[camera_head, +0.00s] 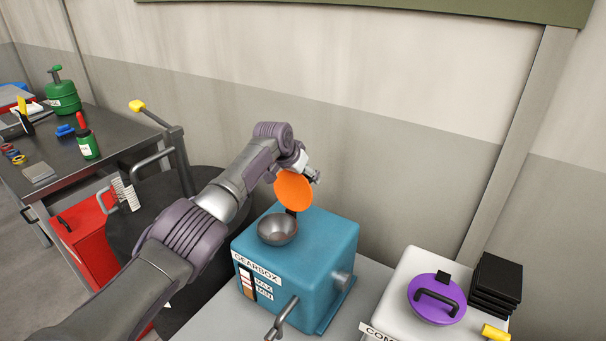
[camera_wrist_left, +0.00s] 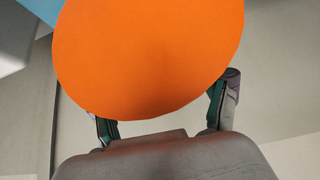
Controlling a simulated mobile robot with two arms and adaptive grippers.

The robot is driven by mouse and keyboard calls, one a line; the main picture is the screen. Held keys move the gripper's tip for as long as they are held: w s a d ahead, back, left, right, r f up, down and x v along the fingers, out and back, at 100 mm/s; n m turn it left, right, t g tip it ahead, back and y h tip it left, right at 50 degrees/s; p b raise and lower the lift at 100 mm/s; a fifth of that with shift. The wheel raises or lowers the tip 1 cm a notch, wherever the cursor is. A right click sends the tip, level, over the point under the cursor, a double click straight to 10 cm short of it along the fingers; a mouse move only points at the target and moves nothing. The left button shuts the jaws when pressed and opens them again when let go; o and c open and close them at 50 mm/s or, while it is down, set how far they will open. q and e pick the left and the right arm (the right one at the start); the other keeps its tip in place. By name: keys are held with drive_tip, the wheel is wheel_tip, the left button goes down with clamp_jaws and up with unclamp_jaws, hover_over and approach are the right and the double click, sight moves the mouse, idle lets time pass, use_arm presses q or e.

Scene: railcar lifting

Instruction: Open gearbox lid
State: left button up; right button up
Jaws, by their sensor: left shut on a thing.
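The blue gearbox (camera_head: 300,255) stands on a light bench, with a label and a MAX/MIN level gauge on its front. Its round orange lid (camera_head: 293,190) stands raised, nearly upright, behind the metal bowl-shaped opening (camera_head: 278,230) on top. A dark hinge piece shows under the lid's lower edge. My left gripper (camera_head: 309,172) is at the lid's upper right edge, shut on it; the contact itself is mostly hidden. In the left wrist view the orange lid (camera_wrist_left: 150,55) fills the top middle and hides the fingertips. My right gripper is not in view.
A white unit with a purple lid (camera_head: 437,299) and black stacked blocks (camera_head: 496,283) stand at the right. A lever handle (camera_head: 283,318) sits before the gearbox. A dark drum, red cabinet (camera_head: 88,240) and tool table (camera_head: 70,165) are at the left. The wall is close behind.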

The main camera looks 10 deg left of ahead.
use_arm(q)
drive_tip(key=o, duration=1.4)
drive_tip(key=shift+o, duration=1.4)
drive_tip(key=shift+w+d+f, duration=0.1)
drive_tip(key=shift+w+f, duration=0.05)
drive_tip(key=shift+f, duration=0.05)
drive_tip(key=shift+r, duration=0.15)
drive_tip(key=v, duration=1.2)
